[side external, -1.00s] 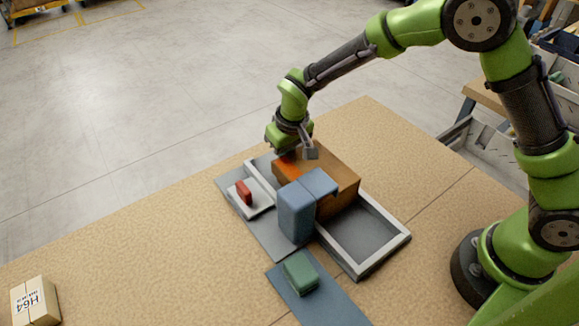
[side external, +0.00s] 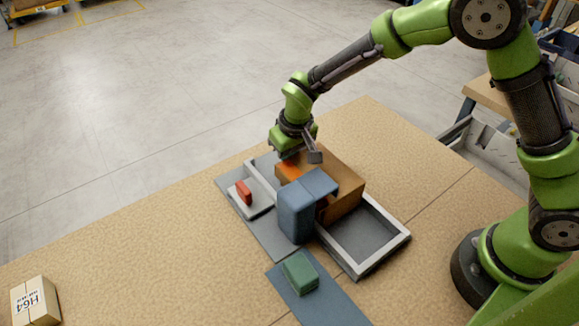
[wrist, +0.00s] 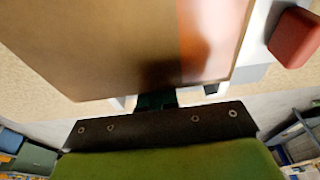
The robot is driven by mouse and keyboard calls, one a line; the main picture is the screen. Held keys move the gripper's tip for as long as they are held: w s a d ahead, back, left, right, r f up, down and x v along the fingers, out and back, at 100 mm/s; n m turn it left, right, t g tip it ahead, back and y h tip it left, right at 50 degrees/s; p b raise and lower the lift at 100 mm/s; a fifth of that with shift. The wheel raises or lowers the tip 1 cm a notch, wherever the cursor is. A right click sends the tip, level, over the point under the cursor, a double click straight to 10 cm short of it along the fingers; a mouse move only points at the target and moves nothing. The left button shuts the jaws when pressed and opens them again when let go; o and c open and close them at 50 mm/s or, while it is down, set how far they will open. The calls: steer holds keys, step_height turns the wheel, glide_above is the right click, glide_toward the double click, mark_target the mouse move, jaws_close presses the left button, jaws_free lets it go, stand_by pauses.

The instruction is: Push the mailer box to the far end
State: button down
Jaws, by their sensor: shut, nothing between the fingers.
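The mailer box (side external: 345,168) is a brown carton with an orange patch at its left end. It sits in a pale-rimmed tray (side external: 385,255), partly hidden behind a blue-grey block with an overhanging top (side external: 297,212). My gripper (side external: 288,155) is down at the box's left end, its fingertips hidden in the side view. In the wrist view the shut, dark fingers (wrist: 155,102) are at the near edge of the box (wrist: 110,45); I cannot tell whether they touch it. The tray's right part is empty.
A red block (side external: 243,192) stands on a white base left of the tray; it also shows in the wrist view (wrist: 294,38). A green block (side external: 300,272) lies on a blue-grey mat in front. A labelled carton (side external: 35,302) sits far left. The table between is clear.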

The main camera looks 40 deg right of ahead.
mark_target(304, 163)
steer(key=shift+s, duration=0.1)
steer(key=shift+s, duration=0.5)
steer(key=shift+s, duration=0.1)
stand_by(0.3)
steer(key=shift+s, duration=0.5)
steer(key=shift+s, duration=0.1)
steer(key=shift+s, duration=0.5)
steer(key=shift+s, duration=0.1)
steer(key=shift+s, duration=0.5)
steer(key=shift+s, duration=0.1)
stand_by(0.4)
